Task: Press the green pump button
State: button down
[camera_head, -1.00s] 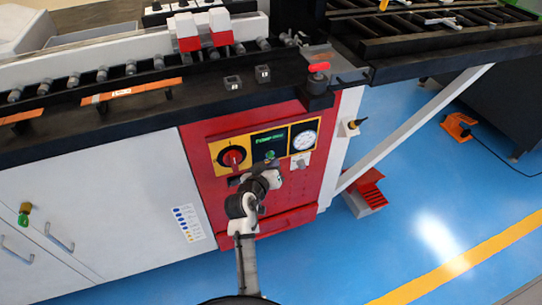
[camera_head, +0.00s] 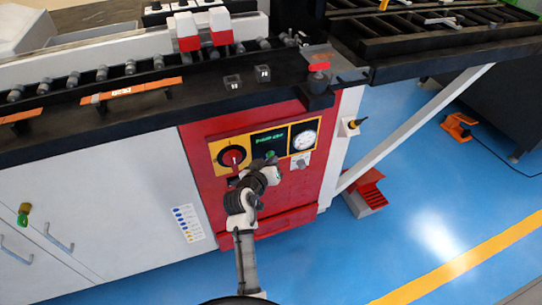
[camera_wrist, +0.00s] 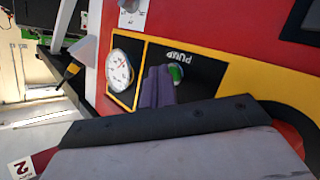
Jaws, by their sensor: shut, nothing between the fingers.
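The green pump button (camera_head: 270,154) sits on the black plate with green lettering, in the yellow-framed panel on the red cabinet front. In the wrist view the green button (camera_wrist: 175,72) shows beside the word PUMP, partly hidden by my gripper's fingers. My gripper (camera_head: 272,161) is shut and empty, its tips just in front of and below the button. In the wrist view my gripper's closed purple-grey fingers (camera_wrist: 157,82) point at the panel next to the button. I cannot tell whether the tips touch it.
A red rotary knob (camera_head: 232,156) is left of the button, and a round gauge (camera_head: 304,140) is to its right. A grey switch (camera_head: 301,160) sits below the gauge. The black bench edge (camera_head: 230,98) overhangs above the panel.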

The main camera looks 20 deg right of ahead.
jog(key=shift+w, duration=0.3)
jog(key=shift+s, duration=0.1)
dwell(0.4)
jog(key=shift+s, duration=0.8)
jog(key=shift+s, duration=0.1)
jog(key=s+p, duration=0.1)
jog(key=s, duration=0.3)
jog(key=shift+s+d, duration=0.1)
jog(key=shift+s, duration=0.3)
dwell(0.4)
